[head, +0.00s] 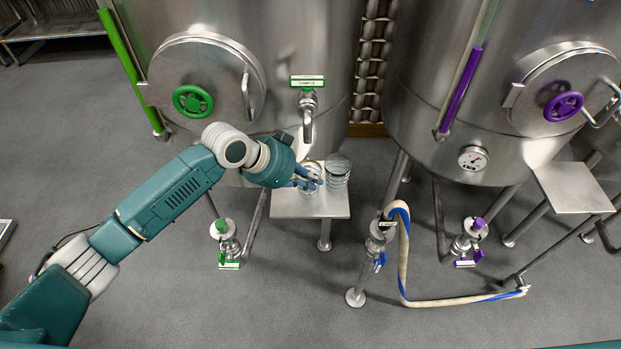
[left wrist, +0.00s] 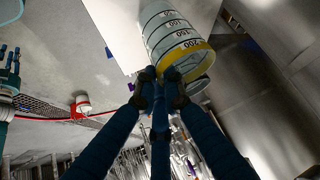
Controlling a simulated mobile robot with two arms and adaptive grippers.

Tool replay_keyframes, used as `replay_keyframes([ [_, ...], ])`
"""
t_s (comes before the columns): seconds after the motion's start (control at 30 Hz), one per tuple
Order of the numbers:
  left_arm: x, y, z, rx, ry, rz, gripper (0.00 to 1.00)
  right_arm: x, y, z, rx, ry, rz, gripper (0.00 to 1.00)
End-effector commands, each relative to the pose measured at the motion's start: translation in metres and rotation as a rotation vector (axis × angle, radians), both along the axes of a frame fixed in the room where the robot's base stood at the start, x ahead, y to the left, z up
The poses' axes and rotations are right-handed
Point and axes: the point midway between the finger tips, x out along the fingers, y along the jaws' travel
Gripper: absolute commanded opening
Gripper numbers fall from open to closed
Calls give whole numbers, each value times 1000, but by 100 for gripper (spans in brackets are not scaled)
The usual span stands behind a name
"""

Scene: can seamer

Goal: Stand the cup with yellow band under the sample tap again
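The cup with the yellow band (left wrist: 172,38) is a clear cup with black marks up to 200, the band near its rim. The fingers of my left gripper (left wrist: 160,80) overlap its band side; whether they pinch it is hidden. In the head view my left gripper (head: 306,181) is at the small shelf (head: 310,208), below the sample tap (head: 307,118) with its green label. A clear cup (head: 312,168) shows beside the fingers, partly hidden. My right gripper (left wrist: 10,56) shows at the left edge of the left wrist view, fingers apart and empty.
A second clear cup (head: 338,172) stands on the shelf, close right of my left gripper. Steel tanks rise behind it. A green-handled valve (head: 226,240) and a blue-striped hose (head: 404,260) are below. The shelf's front part is bare.

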Motion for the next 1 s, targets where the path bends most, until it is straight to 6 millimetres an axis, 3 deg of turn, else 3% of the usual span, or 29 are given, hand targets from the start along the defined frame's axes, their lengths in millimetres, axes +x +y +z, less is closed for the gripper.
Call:
replay_keyframes([
  [0.47, -2, 6, 7, 1, -1, 0, 24, 0, 0, -3, 0, 0, 0, 25],
  [1.0, -31, 63, 83, 1, -2, 1, 24, 0, 0, -22, 0, 0, 1, 25],
])
